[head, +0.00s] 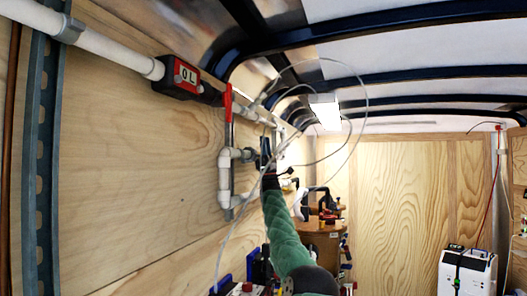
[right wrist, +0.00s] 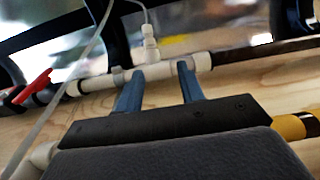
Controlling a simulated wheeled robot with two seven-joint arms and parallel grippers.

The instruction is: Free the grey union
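My right gripper (head: 264,147) is up at the pipework on the left wooden wall, at the end of the green-sleeved arm. In the right wrist view its two blue fingers (right wrist: 160,70) are apart. Their tips overlap a white pipe run (right wrist: 90,84) with a tee (right wrist: 151,52); I cannot tell whether they touch it. In the head view a greyish fitting (head: 250,156) is just left of the gripper, beside a white pipe loop (head: 224,180). It may be the grey union, but it is small and partly hidden. My left gripper is not in view.
A red valve handle (head: 228,103) and a red box marked 0L (head: 177,77) are on the upper pipe. Thin pale hoses loop around the gripper. A wooden stand (head: 320,241) with tools is behind the arm. A white unit (head: 467,272) stands at the lower right.

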